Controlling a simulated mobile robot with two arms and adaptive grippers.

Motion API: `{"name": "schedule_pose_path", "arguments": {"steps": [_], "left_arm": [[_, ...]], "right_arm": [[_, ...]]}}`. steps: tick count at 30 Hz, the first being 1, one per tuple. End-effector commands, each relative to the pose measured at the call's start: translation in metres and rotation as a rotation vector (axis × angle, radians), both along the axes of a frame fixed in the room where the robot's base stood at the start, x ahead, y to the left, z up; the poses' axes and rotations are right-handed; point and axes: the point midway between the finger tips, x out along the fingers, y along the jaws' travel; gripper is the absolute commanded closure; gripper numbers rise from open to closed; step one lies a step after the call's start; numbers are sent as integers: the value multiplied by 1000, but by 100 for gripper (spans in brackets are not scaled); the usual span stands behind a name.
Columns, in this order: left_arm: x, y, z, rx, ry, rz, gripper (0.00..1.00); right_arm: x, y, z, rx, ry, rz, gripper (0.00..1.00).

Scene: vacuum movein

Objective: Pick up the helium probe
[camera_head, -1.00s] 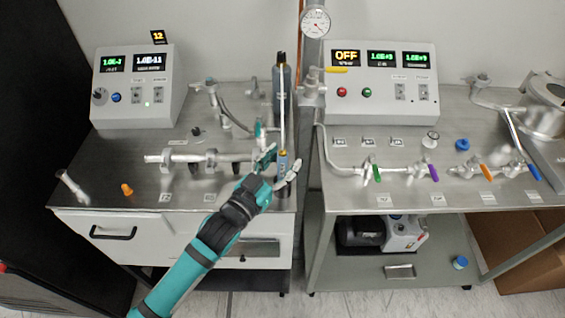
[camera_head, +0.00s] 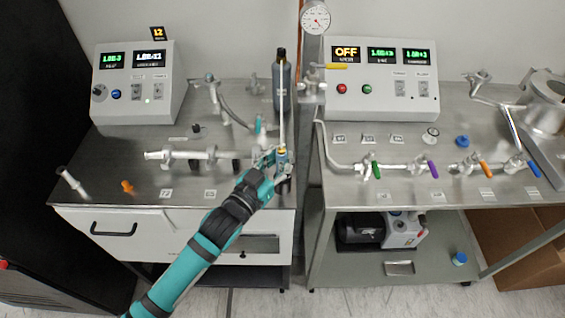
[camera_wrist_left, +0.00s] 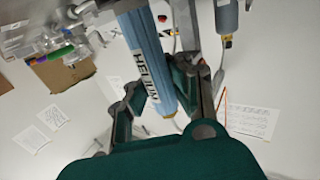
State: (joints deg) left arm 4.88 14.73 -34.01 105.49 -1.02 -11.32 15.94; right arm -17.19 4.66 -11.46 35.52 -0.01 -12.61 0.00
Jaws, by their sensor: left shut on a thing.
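The helium probe (camera_wrist_left: 148,62) is a blue cylinder with a HELIUM label, seen close up in the left wrist view. In the head view the probe (camera_head: 282,157) is a small blue upright body near the right front of the left bench, with a thin pale rod above it. My left gripper (camera_head: 278,163) is shut on the probe, with a finger on each side of it. In the left wrist view the gripper's fingers (camera_wrist_left: 162,95) flank the blue body. The probe's lower end is partly hidden by the gripper in the head view. My right gripper is not in view.
A dark gas bottle (camera_head: 282,85) stands behind the probe. A metal pipe assembly (camera_head: 190,157) lies left of the gripper. The right bench holds valves with coloured handles (camera_head: 432,166).

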Motion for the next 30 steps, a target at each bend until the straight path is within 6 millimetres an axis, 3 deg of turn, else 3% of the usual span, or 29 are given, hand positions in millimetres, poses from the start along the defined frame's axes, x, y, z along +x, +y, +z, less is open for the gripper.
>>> {"name": "schedule_pose_path", "arguments": {"steps": [17,20,30], "left_arm": [[0,0,3,-1,-2,-1,100],[0,0,15,-2,-5,-1,100],[0,0,81,-3,-6,-2,100]], "right_arm": [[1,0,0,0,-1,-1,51],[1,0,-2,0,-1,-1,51],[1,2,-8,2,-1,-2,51]]}}
